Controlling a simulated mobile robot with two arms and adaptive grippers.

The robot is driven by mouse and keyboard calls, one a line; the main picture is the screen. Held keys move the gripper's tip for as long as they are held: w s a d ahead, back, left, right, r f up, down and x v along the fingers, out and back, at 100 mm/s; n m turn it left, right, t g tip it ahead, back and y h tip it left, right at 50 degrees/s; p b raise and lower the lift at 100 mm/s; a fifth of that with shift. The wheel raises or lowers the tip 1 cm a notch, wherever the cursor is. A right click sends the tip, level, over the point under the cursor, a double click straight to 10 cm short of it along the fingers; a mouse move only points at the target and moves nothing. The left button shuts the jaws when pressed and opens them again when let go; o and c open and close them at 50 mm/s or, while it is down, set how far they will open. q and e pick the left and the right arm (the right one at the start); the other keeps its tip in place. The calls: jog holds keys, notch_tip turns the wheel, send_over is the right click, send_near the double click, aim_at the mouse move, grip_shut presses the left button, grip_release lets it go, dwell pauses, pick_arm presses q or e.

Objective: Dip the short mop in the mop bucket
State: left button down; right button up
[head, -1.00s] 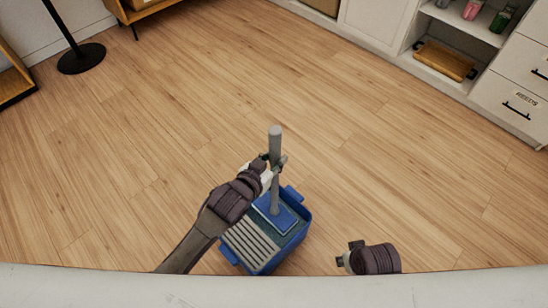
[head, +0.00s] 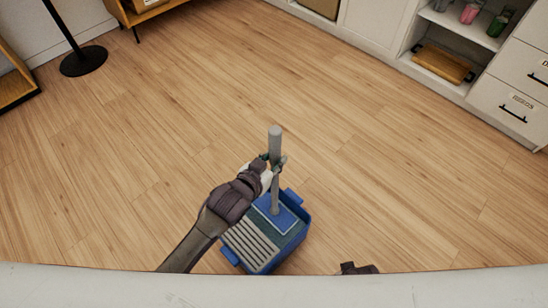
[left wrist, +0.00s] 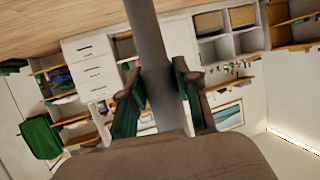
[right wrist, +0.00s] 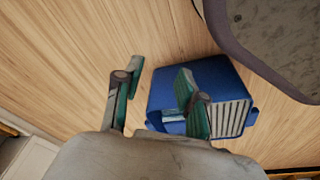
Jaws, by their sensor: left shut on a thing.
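The short mop (head: 275,145) stands nearly upright with its grey handle up. Its flat blue head (head: 276,217) is inside the blue mop bucket (head: 262,268), beside the grey slatted wringer. My left gripper (head: 274,163) is shut on the handle, above the bucket. In the left wrist view, the grey handle (left wrist: 152,60) runs between the fingers (left wrist: 160,100). My right gripper (right wrist: 158,95) is open with nothing between its fingers. One finger overlaps the bucket (right wrist: 222,75) in the right wrist view. In the head view only a bit of it (head: 358,269) shows, right of the bucket.
The wooden floor (head: 200,110) around the bucket is clear. White cabinets with drawers (head: 515,100) and an open shelf holding a wooden tray (head: 443,64) stand at the upper right. A black lamp base (head: 83,61) stands at the upper left.

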aim_at(272, 143)
pick_arm(q)
jog(key=shift+r+p, duration=0.6)
jog(key=shift+r, duration=0.1)
jog(key=shift+r+p, duration=1.3)
jog(key=shift+p, duration=0.1)
pick_arm(e)
jog(key=s+d+f+g, duration=0.1)
jog(key=s+d+f, duration=0.1)
jog(key=s+f, duration=0.6)
jog(key=shift+s+f, duration=0.3)
jog(key=shift+s, duration=1.45)
jog(key=shift+w+a+r, duration=0.1)
jog(key=shift+w, duration=0.05)
pick_arm(q)
jog(key=shift+r+p, duration=1)
jog(key=shift+p, duration=0.15)
jog(key=shift+r+p, duration=0.75)
jog(key=shift+p, duration=0.05)
jog(key=shift+r+p, duration=0.25)
jog(key=shift+p, duration=0.15)
pick_arm(e)
jog(key=shift+s+d+r, duration=0.2)
jog(key=shift+s+r, duration=0.15)
jog(key=shift+s, duration=0.5)
jog(key=shift+s+d+r, duration=0.15)
jog(key=shift+s+r, duration=0.2)
jog(key=shift+s, duration=0.55)
jog(key=shift+s+d+r, duration=0.2)
jog(key=shift+s+r, duration=0.15)
jog(key=shift+s, duration=0.5)
